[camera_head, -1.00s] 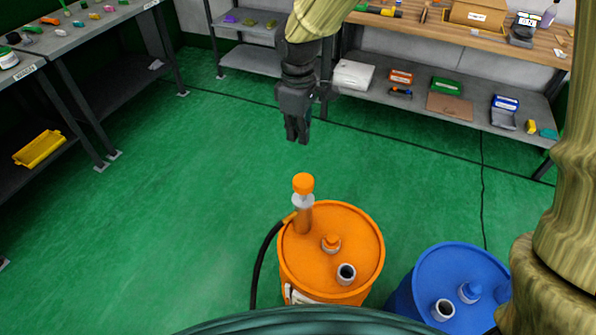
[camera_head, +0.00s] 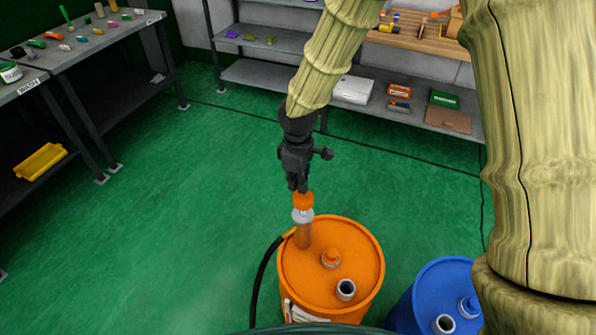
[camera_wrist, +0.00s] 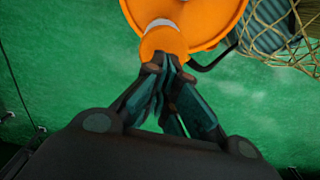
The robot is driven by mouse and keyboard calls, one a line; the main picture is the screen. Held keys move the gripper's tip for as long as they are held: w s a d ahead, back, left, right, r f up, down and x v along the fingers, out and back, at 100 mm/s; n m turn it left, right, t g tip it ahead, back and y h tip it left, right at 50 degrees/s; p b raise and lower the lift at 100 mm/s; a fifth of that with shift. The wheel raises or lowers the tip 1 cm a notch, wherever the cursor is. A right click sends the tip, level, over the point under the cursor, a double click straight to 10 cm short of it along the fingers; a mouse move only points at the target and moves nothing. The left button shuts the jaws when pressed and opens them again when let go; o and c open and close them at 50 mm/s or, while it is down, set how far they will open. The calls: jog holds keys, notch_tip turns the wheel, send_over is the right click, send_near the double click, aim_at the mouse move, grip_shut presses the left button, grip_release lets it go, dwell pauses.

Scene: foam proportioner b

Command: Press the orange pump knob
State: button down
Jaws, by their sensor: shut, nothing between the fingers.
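The orange pump knob (camera_head: 303,201) tops an upright pump with a pale collar (camera_head: 303,215) on the orange drum (camera_head: 360,242). A black hose runs from the pump down the drum's left side. My gripper (camera_head: 298,187) points down just above the knob, fingers together and empty. In the wrist view, the fingertips of my gripper (camera_wrist: 166,66) overlap the near edge of the knob (camera_wrist: 163,42). They look to be at or very near its top; I cannot tell whether they touch.
A blue drum (camera_head: 437,280) stands right of the orange one, partly hidden by my arm. The orange drum's top also has a small orange cap (camera_head: 331,258) and an open grey port (camera_head: 346,289). Shelves (camera_head: 270,80) line the back. Green floor left of the drum is clear.

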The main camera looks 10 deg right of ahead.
aim_at(298, 195)
jog(key=shift+f, duration=0.9)
notch_tip(298, 195, down, 5)
jog(key=shift+r+b, duration=0.1)
jog(key=shift+b, duration=0.6)
notch_tip(298, 195, up, 4)
jog(key=p, duration=0.4)
jog(key=shift+r, duration=0.2)
jog(key=shift+w+r, duration=0.1)
jog(key=shift+r, duration=0.2)
notch_tip(298, 195, up, 9)
jog(key=b, duration=0.1)
